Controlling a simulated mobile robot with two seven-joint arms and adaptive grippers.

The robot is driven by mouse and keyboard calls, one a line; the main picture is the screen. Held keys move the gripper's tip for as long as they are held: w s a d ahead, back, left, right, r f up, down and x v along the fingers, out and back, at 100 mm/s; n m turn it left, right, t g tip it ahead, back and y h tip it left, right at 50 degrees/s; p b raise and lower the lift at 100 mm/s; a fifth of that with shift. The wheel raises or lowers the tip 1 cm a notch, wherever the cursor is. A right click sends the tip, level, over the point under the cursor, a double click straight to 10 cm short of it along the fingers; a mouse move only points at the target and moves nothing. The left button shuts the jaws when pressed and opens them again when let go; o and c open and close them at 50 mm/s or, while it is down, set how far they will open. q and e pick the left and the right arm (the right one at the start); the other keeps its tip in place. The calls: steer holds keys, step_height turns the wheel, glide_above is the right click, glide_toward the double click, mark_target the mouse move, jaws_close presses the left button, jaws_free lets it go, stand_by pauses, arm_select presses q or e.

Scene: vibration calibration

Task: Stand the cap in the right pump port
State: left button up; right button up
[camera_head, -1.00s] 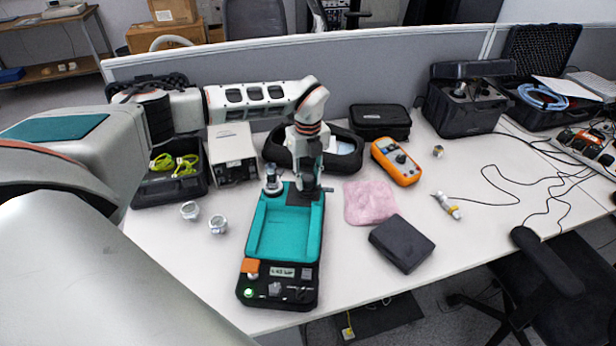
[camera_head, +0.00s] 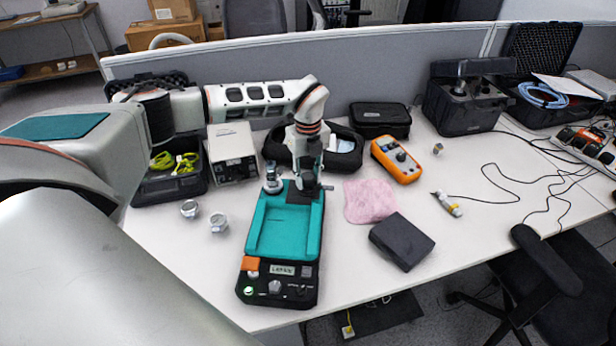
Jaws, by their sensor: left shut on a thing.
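The pump (camera_head: 285,228) is a black unit with a teal tray and lies on the white table. A metal fitting (camera_head: 272,180) stands upright at its far left corner. My left gripper (camera_head: 309,186) points down at the pump's far right corner, where the right port would be. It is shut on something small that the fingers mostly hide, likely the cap. I cannot tell whether it is seated in the port, which is also hidden. My right gripper is not in view.
Two metal fittings (camera_head: 218,222) stand left of the pump. A pink cloth (camera_head: 370,201), a black box (camera_head: 402,242) and an orange meter (camera_head: 396,160) lie to the right. A black tray (camera_head: 345,150) is behind the gripper. The front right table is clear.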

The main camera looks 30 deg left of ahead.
arm_select(q)
steer(key=o, duration=1.2)
step_height(320, 180, up, 12)
